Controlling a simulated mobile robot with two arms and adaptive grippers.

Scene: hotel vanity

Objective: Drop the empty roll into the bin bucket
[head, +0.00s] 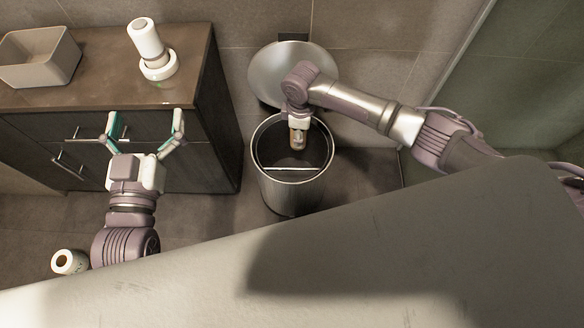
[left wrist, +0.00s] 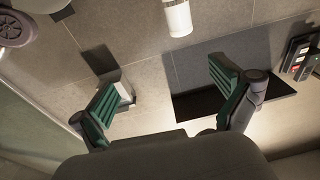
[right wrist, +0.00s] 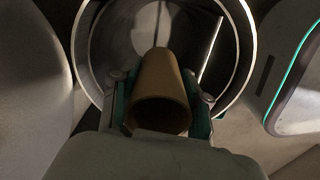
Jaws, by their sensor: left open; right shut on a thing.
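The empty roll is a brown cardboard tube (right wrist: 162,85), held between the fingers of my right gripper (right wrist: 162,100) in the right wrist view. In the head view the tube (head: 297,140) shows below my right gripper (head: 298,125), over the mouth of the bin bucket. The bin bucket (head: 290,190) is a round metal bin with its lid (head: 265,75) open against the wall. The bin's rim (right wrist: 235,75) surrounds the tube in the right wrist view. My left gripper (head: 146,130) is open and empty in front of the vanity cabinet.
A wooden vanity cabinet (head: 215,120) stands left of the bin. On its top are a grey box (head: 45,75) and a white roll on a holder (head: 150,50). Another white roll (head: 68,262) is near the floor at lower left. A thin bar (head: 290,168) crosses the bin's mouth.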

